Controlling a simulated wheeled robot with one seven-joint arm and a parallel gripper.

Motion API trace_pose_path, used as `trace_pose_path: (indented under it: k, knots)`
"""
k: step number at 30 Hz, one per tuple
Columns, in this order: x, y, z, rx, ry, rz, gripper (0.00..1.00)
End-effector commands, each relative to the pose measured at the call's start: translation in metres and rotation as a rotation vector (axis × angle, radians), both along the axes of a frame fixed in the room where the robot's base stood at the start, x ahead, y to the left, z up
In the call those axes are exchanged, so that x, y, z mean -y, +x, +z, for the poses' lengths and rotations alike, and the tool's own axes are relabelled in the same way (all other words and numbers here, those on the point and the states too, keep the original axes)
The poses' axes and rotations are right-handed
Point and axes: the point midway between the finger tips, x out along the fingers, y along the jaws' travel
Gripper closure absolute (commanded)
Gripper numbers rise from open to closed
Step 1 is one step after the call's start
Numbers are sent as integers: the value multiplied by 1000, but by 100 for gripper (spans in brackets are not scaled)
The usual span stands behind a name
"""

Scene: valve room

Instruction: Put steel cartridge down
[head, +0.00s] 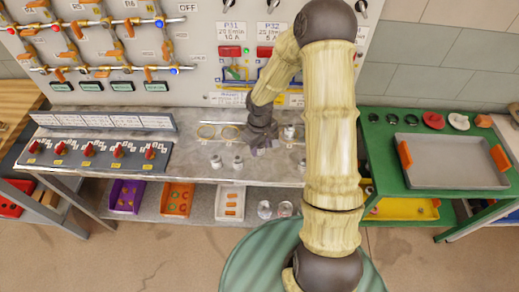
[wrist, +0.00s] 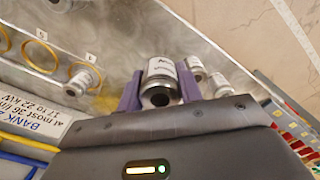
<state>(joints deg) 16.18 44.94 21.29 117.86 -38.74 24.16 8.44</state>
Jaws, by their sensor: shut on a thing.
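My gripper (head: 262,145) is low over the metal bench (head: 185,178), in front of the panel. In the wrist view its purple fingers (wrist: 160,92) are shut on a steel cartridge (wrist: 161,76), a silver cylinder with a dark hole in its near end. Whether the cartridge touches the bench cannot be told; in the head view the gripper largely hides it. Yellow rings (head: 207,131) mark the back of the bench. One ring (wrist: 40,55) looks empty in the wrist view; another cartridge (wrist: 88,80) stands at the neighbouring ring.
Other cartridges stand on the bench, two left of my gripper (head: 216,162) and some to its right (head: 289,132). A row of red-knobbed switches (head: 88,150) is at the left. A green table with a grey tray (head: 450,160) is at the right. Bins (head: 177,199) sit below.

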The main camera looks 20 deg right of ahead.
Motion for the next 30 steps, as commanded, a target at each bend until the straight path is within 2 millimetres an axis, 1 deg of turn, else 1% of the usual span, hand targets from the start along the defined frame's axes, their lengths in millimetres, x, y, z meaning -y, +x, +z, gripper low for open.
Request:
trace_pose_path:
  k: [14,17,21,24,27,30]
  knots:
    - [0,0,-2,0,1,-8,95]
    - [-3,0,-14,-7,9,-64,95]
    - [-6,-1,-46,-18,15,-237,95]
    - [-4,0,-69,-13,7,-369,95]
    - [-1,1,-81,-2,1,-451,95]
    - [0,2,-84,3,-2,-476,95]
